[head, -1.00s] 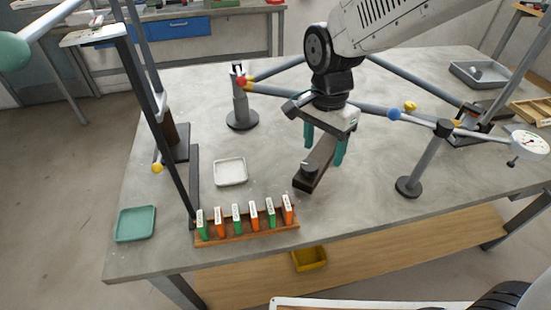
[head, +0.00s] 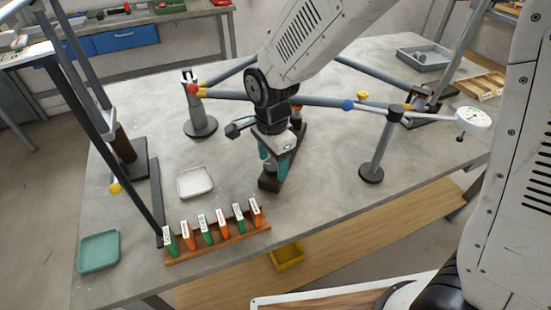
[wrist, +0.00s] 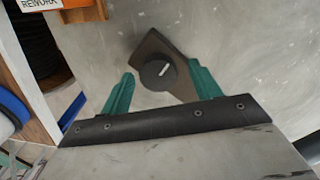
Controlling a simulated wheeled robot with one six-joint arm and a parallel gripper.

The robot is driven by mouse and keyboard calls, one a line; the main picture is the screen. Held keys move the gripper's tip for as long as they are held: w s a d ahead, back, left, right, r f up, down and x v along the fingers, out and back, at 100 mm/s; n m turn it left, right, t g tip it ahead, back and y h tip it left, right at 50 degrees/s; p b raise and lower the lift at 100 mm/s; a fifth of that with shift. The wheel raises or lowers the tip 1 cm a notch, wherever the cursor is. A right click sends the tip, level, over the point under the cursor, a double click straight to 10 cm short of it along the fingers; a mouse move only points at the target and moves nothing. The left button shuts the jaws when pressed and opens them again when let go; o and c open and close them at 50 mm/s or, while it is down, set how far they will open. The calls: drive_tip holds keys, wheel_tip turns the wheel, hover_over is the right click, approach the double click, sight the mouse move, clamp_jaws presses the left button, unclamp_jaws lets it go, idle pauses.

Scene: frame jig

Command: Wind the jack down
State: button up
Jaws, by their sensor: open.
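A dark round knob (wrist: 158,74) with a white mark sits on a brown-black base plate (wrist: 150,48) in the wrist view; I take it for the jack's knob. In the head view the base (head: 269,184) lies on the grey table under my arm, and the knob is mostly hidden. My gripper (head: 273,166) is open above it, pointing down. In the wrist view my teal fingers (wrist: 158,85) stand on either side of the knob, with a gap on the left. The right finger overlaps the base's edge in the picture. I cannot tell their height above the base.
A tube frame spans the table behind, held by a left post (head: 200,122) and a right post (head: 378,150), with a dial gauge (head: 473,120) at right. A rack of green and orange tags (head: 215,245) and a white tray (head: 194,182) lie left of my gripper.

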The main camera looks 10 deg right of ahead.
drive_tip(key=c, duration=1)
drive_tip(key=shift+d, duration=0.15)
drive_tip(key=shift+n, duration=0.3)
